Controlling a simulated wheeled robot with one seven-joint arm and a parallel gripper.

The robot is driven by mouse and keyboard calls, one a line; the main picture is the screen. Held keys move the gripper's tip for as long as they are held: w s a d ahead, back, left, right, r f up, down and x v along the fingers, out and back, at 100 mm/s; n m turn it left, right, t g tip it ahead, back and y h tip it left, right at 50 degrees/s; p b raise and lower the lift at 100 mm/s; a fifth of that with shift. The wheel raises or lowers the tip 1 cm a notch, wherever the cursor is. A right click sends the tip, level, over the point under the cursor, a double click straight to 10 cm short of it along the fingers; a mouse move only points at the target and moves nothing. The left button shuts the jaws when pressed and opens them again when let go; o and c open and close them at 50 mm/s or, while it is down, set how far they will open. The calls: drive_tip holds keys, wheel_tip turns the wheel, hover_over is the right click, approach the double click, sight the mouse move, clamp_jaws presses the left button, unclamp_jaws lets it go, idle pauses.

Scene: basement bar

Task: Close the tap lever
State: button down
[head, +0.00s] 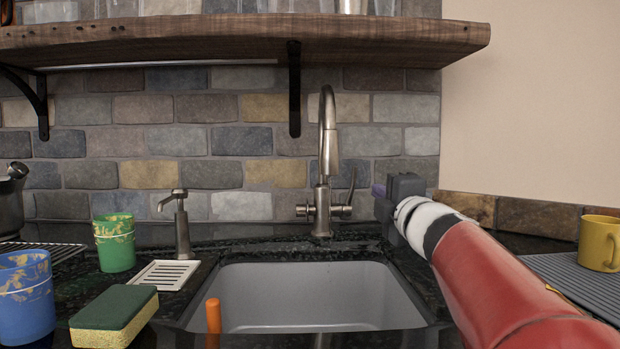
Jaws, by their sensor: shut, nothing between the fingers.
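The brushed-metal tap (327,140) stands behind the sink, its tall neck curving over. A thin tap lever (351,188) slants upward from the right side of the tap's base. Another short handle (303,211) sticks out on the left. My gripper (380,194) is right of the lever at about its height, with a small gap between them in the picture. It is shut and empty.
The grey sink (237,288) lies in front of the tap. A wooden shelf (390,38) with a black bracket (294,88) hangs above. A soap dispenser (181,225), green cup (115,242), blue cup (26,298) and sponge (113,316) stand left. A yellow mug (600,243) sits right.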

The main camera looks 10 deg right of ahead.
sight(355, 170)
drive_tip(key=w, duration=0.3)
drive_tip(key=w+r, duration=0.1)
drive_tip(key=w, duration=0.6)
drive_tip(key=shift+w+r+p, duration=0.3)
drive_tip(key=shift+w+p, duration=0.05)
drive_tip(key=shift+p, duration=0.05)
drive_tip(key=shift+w+r+p, duration=0.4)
drive_tip(key=shift+w+p, duration=0.2)
drive_tip(key=shift+w+r+p, duration=0.15)
drive_tip(key=shift+r+p, duration=0.1)
drive_tip(key=shift+p, duration=0.05)
drive_tip(key=shift+d, duration=0.1)
